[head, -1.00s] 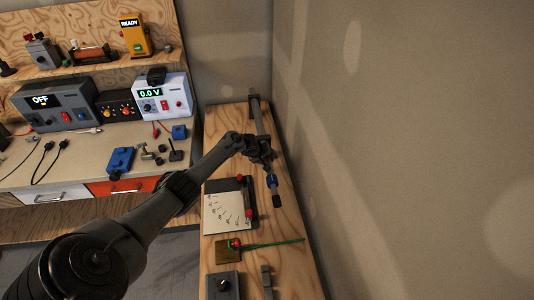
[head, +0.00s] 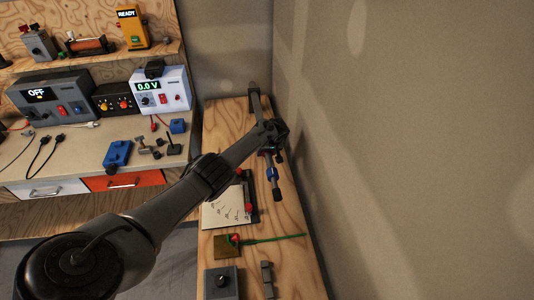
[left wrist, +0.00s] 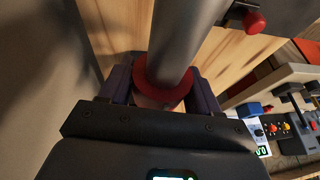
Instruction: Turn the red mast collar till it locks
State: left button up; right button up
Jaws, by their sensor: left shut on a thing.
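The red mast collar (left wrist: 152,92) shows in the left wrist view as a red ring around the foot of a grey mast (left wrist: 183,40). My left gripper (left wrist: 162,88) has one dark finger on each side of the collar and is shut on it. In the head view the mast (head: 256,107) lies along the wooden bench near the wall, with a blue band (head: 272,174) on its near part. There my left gripper (head: 268,152) is at the mast, and the collar is mostly hidden behind it. My right gripper is out of view.
A white marked panel (head: 222,213) with red knobs lies left of the mast. Nearer are a brass plate with a green rod (head: 275,239) and a grey knob box (head: 221,283). The bare wall stands close on the right. A workbench with instruments is on the left.

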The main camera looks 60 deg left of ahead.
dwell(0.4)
pick_arm(q)
jog(key=o, duration=0.9)
jog(key=shift+o, duration=0.2)
jog(key=shift+r, duration=0.1)
jog(key=shift+d+r+p, duration=0.1)
jog(key=shift+r+p, duration=0.2)
jog(key=shift+p, duration=0.05)
jog(key=p+v, duration=0.4)
jog(key=v, duration=0.4)
jog(key=shift+d+r, duration=0.2)
jog(key=shift+r, duration=0.1)
jog(key=shift+d+r, duration=0.25)
jog(key=shift+r, duration=0.3)
